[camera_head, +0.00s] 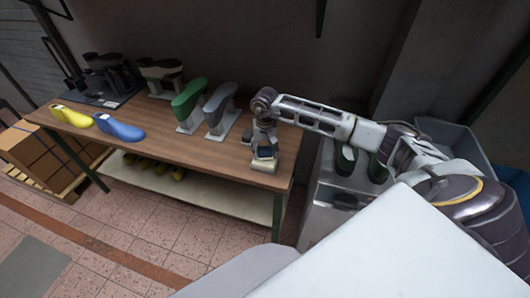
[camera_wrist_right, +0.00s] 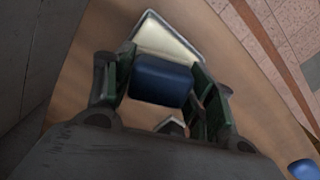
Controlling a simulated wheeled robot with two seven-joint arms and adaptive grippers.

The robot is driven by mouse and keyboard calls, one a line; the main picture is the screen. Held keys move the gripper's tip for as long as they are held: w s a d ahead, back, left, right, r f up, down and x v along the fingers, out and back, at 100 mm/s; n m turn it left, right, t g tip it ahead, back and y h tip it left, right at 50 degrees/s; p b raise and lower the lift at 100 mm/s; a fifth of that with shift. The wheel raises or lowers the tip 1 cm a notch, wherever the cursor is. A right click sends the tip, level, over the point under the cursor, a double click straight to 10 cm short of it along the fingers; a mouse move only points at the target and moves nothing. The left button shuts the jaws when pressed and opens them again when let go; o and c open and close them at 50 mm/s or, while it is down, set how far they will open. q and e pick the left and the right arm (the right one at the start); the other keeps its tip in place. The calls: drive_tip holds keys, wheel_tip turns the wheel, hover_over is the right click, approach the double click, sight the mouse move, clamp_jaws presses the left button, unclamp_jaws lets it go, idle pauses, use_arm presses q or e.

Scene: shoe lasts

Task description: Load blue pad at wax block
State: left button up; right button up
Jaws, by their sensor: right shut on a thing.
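The blue pad (camera_wrist_right: 162,80) sits between the two green fingers of my right gripper (camera_wrist_right: 160,72) in the right wrist view, and the gripper is shut on it. The cream wax block (camera_wrist_right: 168,38) lies just beyond the pad, partly covered by it. In the head view my right gripper (camera_head: 265,148) points down at the right end of the workbench, over the wax block (camera_head: 264,165). I cannot tell whether the pad touches the block. My left gripper is not in view.
The wooden workbench (camera_head: 180,145) holds a yellow last (camera_head: 70,117), a blue last (camera_head: 119,131), a green last on a stand (camera_head: 188,100) and a grey one (camera_head: 218,108). Dark machinery (camera_head: 108,80) stands at its far left. The bench front between the blue last and my gripper is clear.

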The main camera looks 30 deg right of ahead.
sight(265, 149)
drive_tip(key=shift+r+p, duration=0.95)
drive_tip(key=shift+r, duration=1.75)
drive_tip(key=shift+a, duration=0.1)
drive_tip(key=s+a+f+n, duration=0.2)
drive_tip(key=a, duration=0.4)
drive_tip(key=s+a+f+n, duration=0.2)
drive_tip(key=s+a+n, duration=0.1)
drive_tip(key=a, duration=0.3)
drive_tip(key=shift+s, duration=0.15)
